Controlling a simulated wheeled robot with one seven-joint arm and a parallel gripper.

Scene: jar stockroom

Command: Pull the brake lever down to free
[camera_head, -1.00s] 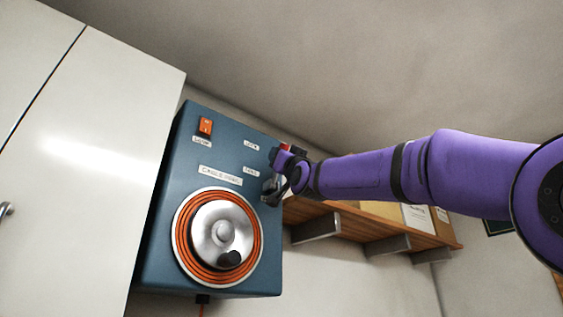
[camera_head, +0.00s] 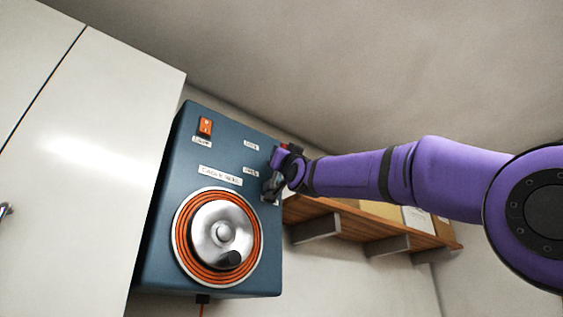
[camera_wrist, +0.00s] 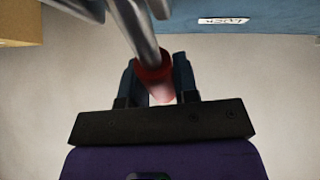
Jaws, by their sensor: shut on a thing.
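The brake lever shows in the wrist view as a metal bar with a red grip (camera_wrist: 155,80). My gripper (camera_wrist: 158,76) has its two dark fingers on either side of the red grip and is shut on it. In the head view my gripper (camera_head: 275,178) is at the right side of the blue cable reel box (camera_head: 163,215). A bit of red shows just above my gripper there; most of the lever is hidden behind the gripper. Two small white labels sit on the box face beside it, and a label (camera_wrist: 223,21) also shows in the wrist view.
The box carries an orange switch (camera_head: 205,126) and a round metal reel with a black knob (camera_head: 230,259). A white cabinet (camera_head: 85,150) stands close on the left. A wooden shelf (camera_head: 335,222) with cardboard boxes runs below and behind my arm.

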